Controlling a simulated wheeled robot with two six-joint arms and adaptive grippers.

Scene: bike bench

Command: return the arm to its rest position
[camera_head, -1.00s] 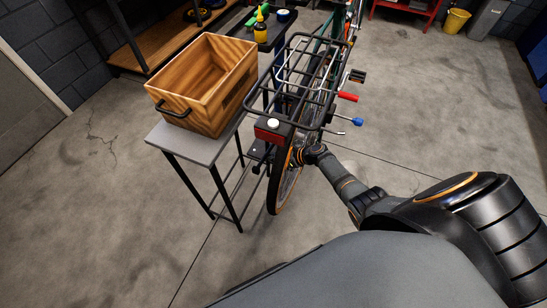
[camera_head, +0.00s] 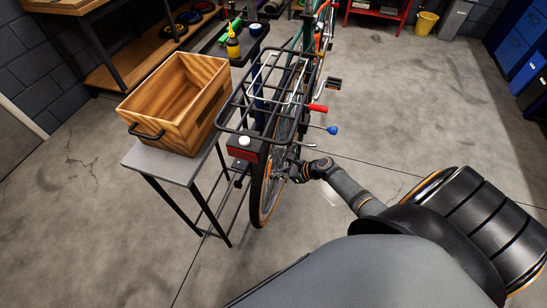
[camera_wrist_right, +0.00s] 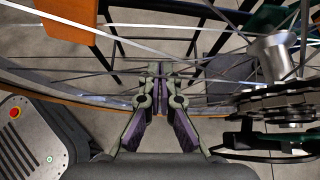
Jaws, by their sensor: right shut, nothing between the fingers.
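My right arm comes in from the lower right in the head view, and its wrist end is beside the bike's rear wheel (camera_head: 264,186). In the right wrist view my right gripper (camera_wrist_right: 160,88) is shut with nothing between its fingers. Its fingertips point at the spokes and rim of the wheel (camera_wrist_right: 70,92); I cannot tell whether they touch. The hub (camera_wrist_right: 275,55) and sprockets (camera_wrist_right: 285,105) are to the right of the fingers. In the head view the fingers are hidden behind the wrist. My left gripper is not in view.
The bike's black rear rack (camera_head: 262,95) is above the wheel. A wooden crate (camera_head: 190,95) stands on a small grey table (camera_head: 160,163) to the left. Open floor lies to the right.

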